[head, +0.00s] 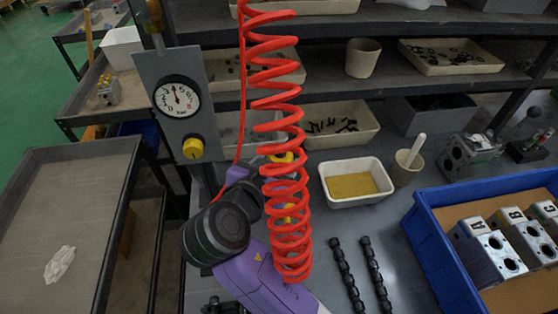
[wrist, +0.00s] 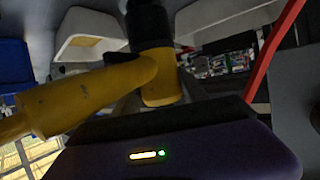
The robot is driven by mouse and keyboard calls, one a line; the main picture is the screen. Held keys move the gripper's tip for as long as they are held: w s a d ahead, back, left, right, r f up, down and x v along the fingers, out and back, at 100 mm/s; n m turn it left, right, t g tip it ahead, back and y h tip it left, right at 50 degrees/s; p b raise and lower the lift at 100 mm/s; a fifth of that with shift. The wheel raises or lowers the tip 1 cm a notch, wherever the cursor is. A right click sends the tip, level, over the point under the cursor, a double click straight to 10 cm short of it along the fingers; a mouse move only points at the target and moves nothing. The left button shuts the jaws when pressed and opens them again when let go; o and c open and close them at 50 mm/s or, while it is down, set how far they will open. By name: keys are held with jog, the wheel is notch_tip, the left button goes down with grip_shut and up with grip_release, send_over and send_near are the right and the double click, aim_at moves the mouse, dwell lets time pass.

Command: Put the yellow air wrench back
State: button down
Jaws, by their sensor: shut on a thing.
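The yellow air wrench (wrist: 85,95) fills much of the wrist view, with a thick yellow body and a black end at the top. My gripper (wrist: 160,92) is shut on the wrench at its yellow part nearest the purple housing. In the head view only small yellow bits of the wrench (head: 283,158) show behind the red coiled hose. The hose hides most of my gripper and the wrench there. The wrench appears held up in the air near the gauge panel (head: 170,100). I cannot see a holder for it clearly.
The red coiled hose (head: 285,190) hangs in front of my arm. A white tray with yellow contents (head: 345,200), a cup with a white stick (head: 407,168), two black strips (head: 345,270) and a blue crate of valve blocks (head: 440,245) occupy the bench. Shelves with bins stand behind.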

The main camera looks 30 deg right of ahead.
jog(key=shift+f+b, duration=0.65)
jog(key=shift+f, duration=0.05)
dwell(0.5)
jog(key=c, duration=0.5)
grip_release()
jog(key=shift+f, duration=0.25)
jog(key=shift+v, duration=4)
jog(key=shift+d, duration=0.1)
